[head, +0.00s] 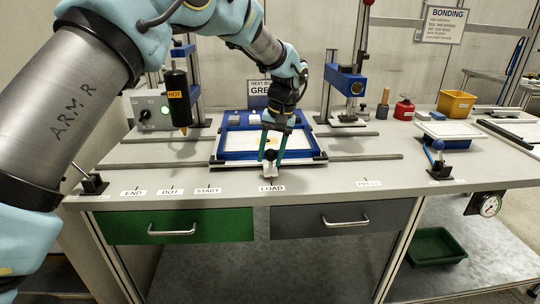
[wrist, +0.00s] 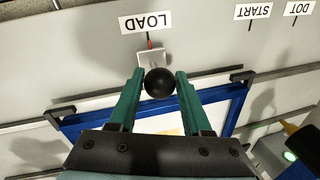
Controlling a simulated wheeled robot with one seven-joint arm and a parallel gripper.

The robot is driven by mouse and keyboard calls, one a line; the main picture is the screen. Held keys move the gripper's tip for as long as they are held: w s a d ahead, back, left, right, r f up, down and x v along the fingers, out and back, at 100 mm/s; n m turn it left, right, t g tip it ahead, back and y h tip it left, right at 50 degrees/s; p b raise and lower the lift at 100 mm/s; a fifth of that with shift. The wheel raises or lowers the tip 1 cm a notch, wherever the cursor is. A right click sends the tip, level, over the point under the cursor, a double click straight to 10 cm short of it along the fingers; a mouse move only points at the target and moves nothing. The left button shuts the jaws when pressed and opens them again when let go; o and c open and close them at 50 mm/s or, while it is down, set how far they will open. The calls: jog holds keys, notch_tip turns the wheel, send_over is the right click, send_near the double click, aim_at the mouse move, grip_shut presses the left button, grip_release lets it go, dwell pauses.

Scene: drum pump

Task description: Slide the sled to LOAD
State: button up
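The sled (head: 225,146) is a blue-framed tray with a white bed, on rails on the grey bench. At its front is a small bracket with a black ball knob (head: 270,155), also in the wrist view (wrist: 159,83). A red pointer (wrist: 150,44) at the bracket lines up with the LOAD label (head: 271,188), which also shows in the wrist view (wrist: 146,23). My gripper (head: 273,153) points down with its green fingers on either side of the knob. The fingers look apart, with small gaps beside the knob.
END (head: 133,193), DOT (head: 172,190) and START (head: 208,190) labels lie to the left, PRESS (head: 369,183) to the right. A black HOT dispenser (head: 178,97) stands behind left, a blue press (head: 347,80) behind right. The bench front beside LOAD is clear.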

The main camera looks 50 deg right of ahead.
jog(key=o, duration=0.3)
jog(key=r, duration=0.3)
jog(key=s+r+b, duration=0.1)
jog(key=r, duration=0.3)
jog(key=d+r, duration=0.1)
jog(key=r, duration=0.2)
jog(key=shift+s+d+r, duration=0.1)
jog(key=shift+s+r, duration=0.2)
jog(key=shift+s, duration=0.05)
